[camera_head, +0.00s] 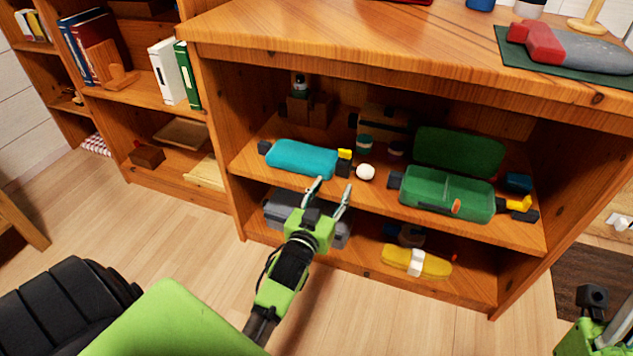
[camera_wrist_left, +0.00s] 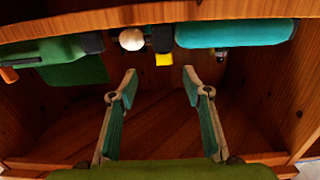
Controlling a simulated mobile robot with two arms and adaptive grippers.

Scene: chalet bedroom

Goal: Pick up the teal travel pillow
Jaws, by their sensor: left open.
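The teal travel pillow (camera_head: 302,158) lies on the upper shelf of the open wooden unit, near its front left. It also shows at the top right of the left wrist view (camera_wrist_left: 236,33). My left gripper (camera_head: 332,187) is in front of the shelf, just below and right of the pillow's right end. Its fingers (camera_wrist_left: 160,73) are spread, with nothing between them. It appears apart from the pillow. Part of my right gripper (camera_head: 606,318) shows at the lower right edge; its fingers are mostly cut off.
A white ball (camera_head: 365,172) and a yellow-and-black item sit right of the pillow. An open green case (camera_head: 446,192) stands farther right. A grey case and a yellow item (camera_head: 416,262) are on the bottom shelf. The shelf boards and side panels (camera_head: 226,150) bound the space.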

